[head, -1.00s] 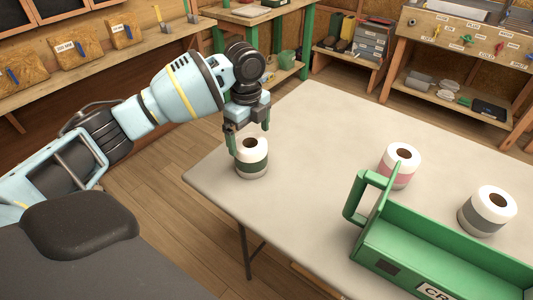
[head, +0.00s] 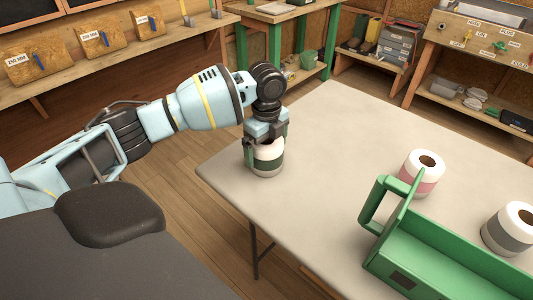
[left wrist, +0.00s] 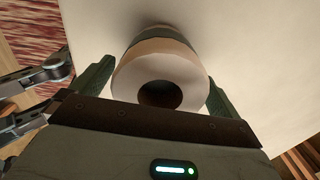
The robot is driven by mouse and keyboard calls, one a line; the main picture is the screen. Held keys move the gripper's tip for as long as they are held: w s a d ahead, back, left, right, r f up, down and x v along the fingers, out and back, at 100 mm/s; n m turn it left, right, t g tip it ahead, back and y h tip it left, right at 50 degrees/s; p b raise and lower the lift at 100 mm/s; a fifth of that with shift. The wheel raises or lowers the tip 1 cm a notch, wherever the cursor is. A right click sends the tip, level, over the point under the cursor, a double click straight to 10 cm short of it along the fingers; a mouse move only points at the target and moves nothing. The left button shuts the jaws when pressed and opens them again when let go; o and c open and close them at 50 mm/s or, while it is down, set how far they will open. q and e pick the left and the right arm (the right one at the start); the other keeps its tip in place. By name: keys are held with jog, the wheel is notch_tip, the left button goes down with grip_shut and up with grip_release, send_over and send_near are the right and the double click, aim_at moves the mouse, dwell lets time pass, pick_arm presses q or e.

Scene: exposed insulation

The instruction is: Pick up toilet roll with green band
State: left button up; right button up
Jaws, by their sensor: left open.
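The toilet roll with the green band (head: 267,158) stands upright near the left corner of the table (head: 325,150). My left gripper (head: 266,150) is open and comes down over it from above, one finger on either side of the roll. In the left wrist view the roll (left wrist: 161,82) shows its top end and dark core between the two green fingers of the gripper (left wrist: 155,88). Whether the fingers touch the roll cannot be told. My right gripper is not in view.
A roll with a pink band (head: 422,173) and a roll with a grey band (head: 510,230) stand farther right on the table. A green crate with a handle (head: 415,245) is at the front right. The middle of the table is clear.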

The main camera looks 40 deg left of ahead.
pick_arm(q)
jog(key=shift+f, duration=1.45)
jog(key=c, duration=0.9)
jog(key=shift+r, duration=0.1)
jog(key=shift+r, duration=0.45)
jog(key=shift+c, duration=0.2)
jog(key=r, duration=0.2)
jog(key=shift+s+d+r, duration=0.15)
jog(key=shift+s+r, duration=0.15)
jog(key=s+d, duration=0.2)
jog(key=s, duration=0.2)
jog(key=s+d+r+p, duration=0.1)
jog(key=s+d, duration=0.1)
jog(key=s, duration=0.3)
jog(key=s+d, duration=0.3)
jog(key=s, duration=0.1)
jog(key=shift+s+r+p, duration=0.15)
jog(key=shift+s+p, duration=0.2)
jog(key=shift+p, duration=0.05)
